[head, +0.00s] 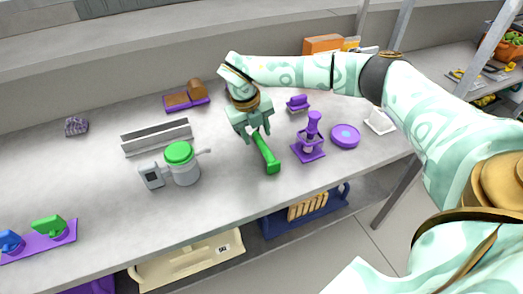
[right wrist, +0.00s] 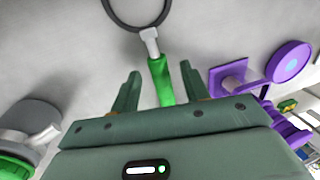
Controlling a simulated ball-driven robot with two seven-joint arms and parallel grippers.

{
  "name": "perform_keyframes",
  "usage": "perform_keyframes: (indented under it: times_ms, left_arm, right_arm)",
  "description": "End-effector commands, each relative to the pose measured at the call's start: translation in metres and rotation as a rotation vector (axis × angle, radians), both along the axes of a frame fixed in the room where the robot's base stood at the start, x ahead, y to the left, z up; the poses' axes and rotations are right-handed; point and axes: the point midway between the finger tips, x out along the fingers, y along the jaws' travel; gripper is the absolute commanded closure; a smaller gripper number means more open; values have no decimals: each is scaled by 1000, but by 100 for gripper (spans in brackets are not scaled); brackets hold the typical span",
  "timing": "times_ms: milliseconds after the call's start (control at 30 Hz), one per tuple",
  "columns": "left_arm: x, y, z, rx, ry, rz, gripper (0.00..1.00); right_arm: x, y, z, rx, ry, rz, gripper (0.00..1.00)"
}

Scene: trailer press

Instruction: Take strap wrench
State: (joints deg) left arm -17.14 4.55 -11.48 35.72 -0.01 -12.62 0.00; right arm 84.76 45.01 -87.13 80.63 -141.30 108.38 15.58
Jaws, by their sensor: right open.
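The strap wrench has a green handle (head: 268,157) and lies on the grey bench. In the right wrist view its green handle (right wrist: 160,78) runs between my fingers, with a pale metal neck and a dark strap loop (right wrist: 110,14) beyond. My right gripper (head: 254,132) is open over the far end of the handle and hides the loop in the head view. In the right wrist view one finger of the gripper (right wrist: 160,82) is on each side of the handle, with gaps visible. I cannot tell the remaining height. My left gripper is out of view.
A grey canister with a green lid (head: 180,154) stands left of the wrench. A purple press-like stand (head: 310,146) and a round purple disc (head: 345,136) stand right. A grey channel piece (head: 156,136) lies behind the canister. The bench front is clear.

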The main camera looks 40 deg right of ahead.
Motion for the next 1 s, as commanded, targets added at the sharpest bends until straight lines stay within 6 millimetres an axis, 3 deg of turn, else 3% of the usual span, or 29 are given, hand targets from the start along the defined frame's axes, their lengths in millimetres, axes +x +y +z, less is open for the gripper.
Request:
perform_keyframes:
  times_ms: [67, 300, 467, 800, 1000]
  left_arm:
    - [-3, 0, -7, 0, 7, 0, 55]
    - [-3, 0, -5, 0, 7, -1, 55]
    - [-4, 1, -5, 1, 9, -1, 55]
    - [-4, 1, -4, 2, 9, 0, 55]
    - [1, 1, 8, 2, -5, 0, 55]
  right_arm:
    - [0, -2, -15, 1, 3, 0, 54]
    - [0, -2, -13, 0, -2, 0, 57]
    - [0, -2, -13, 0, -2, 0, 100]
    - [0, -2, -11, 0, -2, 0, 100]
    - [0, -2, 13, -1, -7, 0, 100]
